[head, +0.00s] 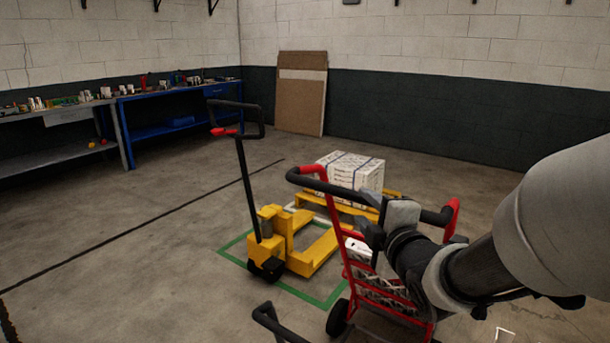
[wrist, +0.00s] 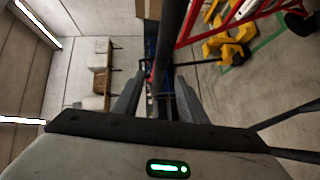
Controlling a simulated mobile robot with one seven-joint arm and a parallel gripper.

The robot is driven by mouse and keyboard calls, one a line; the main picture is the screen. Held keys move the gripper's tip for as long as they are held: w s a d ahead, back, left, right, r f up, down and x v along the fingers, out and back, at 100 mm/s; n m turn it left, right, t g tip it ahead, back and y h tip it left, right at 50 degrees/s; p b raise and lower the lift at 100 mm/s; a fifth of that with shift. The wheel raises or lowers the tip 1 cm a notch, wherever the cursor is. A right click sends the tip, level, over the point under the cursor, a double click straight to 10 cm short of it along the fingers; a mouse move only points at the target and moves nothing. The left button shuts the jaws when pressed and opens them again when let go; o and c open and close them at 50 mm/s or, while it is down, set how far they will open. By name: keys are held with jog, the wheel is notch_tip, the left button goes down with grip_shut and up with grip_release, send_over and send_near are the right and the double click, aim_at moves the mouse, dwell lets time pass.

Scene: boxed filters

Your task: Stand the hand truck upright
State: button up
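The red hand truck (head: 347,245) stands at the right of the head view, with a black handle bar along its top and a black wheel (head: 337,318) at its lower left. Its frame is tilted, the top leaning left in the picture. White boxes (head: 385,292) show behind its rails, partly hidden. My gripper (head: 393,217) is at the middle of the handle bar. In the wrist view my gripper (wrist: 158,100) has a finger on either side of the dark bar and appears shut on it. My arm hides the right side of the hand truck.
A yellow pallet jack (head: 285,245) stands left of the hand truck inside a green floor outline (head: 310,297). Behind it is a yellow pallet (head: 318,205) with a strapped white carton (head: 350,172). Workbenches (head: 170,95) line the far left wall. The left floor is clear.

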aim_at(348, 190)
jog(key=b+x, duration=0.1)
jog(key=x, duration=1.1)
grip_shut()
